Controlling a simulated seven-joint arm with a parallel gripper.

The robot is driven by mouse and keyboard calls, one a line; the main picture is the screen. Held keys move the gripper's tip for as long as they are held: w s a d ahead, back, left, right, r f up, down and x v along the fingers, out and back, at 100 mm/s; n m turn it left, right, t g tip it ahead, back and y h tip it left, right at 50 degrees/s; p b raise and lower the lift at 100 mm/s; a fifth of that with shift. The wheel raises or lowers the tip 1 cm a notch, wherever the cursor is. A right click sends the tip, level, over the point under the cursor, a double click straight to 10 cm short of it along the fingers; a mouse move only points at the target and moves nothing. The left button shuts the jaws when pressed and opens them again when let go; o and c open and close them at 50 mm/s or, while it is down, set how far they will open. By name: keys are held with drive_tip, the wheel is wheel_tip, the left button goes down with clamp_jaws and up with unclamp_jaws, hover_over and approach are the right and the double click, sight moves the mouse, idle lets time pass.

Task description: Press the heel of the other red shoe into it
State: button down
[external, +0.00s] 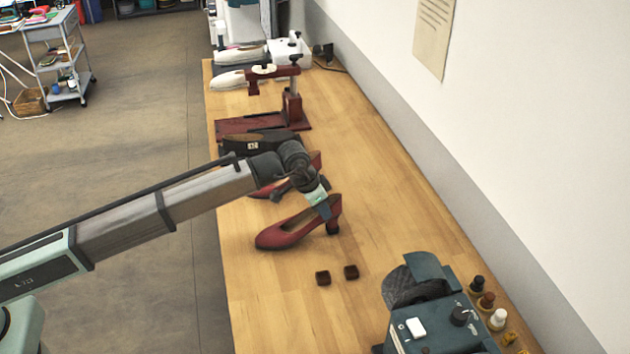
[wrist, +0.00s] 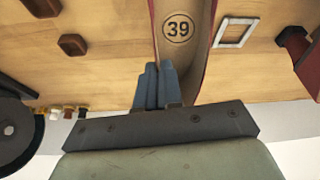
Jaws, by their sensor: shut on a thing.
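The nearer red shoe (external: 283,234) is on the workbench, toe to the left and a dark heel (external: 333,228) under its back end. In the wrist view its pale insole (wrist: 193,62) bears the number 39. My gripper (external: 324,210) is shut on the shoe's back rim; its blue fingers (wrist: 160,86) are close together there. I cannot tell whether the shoe is lifted. A second red shoe (external: 262,191) lies farther back, partly hidden by my arm; part of it shows at the right of the wrist view (wrist: 294,45).
Two small dark brown blocks (external: 323,278) lie in front of the shoe. A grey-blue machine (external: 440,325) and small bottles (external: 486,301) stand near right. A square metal frame (wrist: 236,31) lies beside the shoe. A dark red stand (external: 292,108) is farther back. Bench around the blocks is clear.

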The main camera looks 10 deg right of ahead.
drive_tip(key=shift+f, duration=0.35)
drive_tip(key=c, duration=1.2)
unclamp_jaws()
drive_tip(key=v, duration=1.3)
drive_tip(key=shift+a+r, duration=0.1)
drive_tip(key=shift+r, duration=0.3)
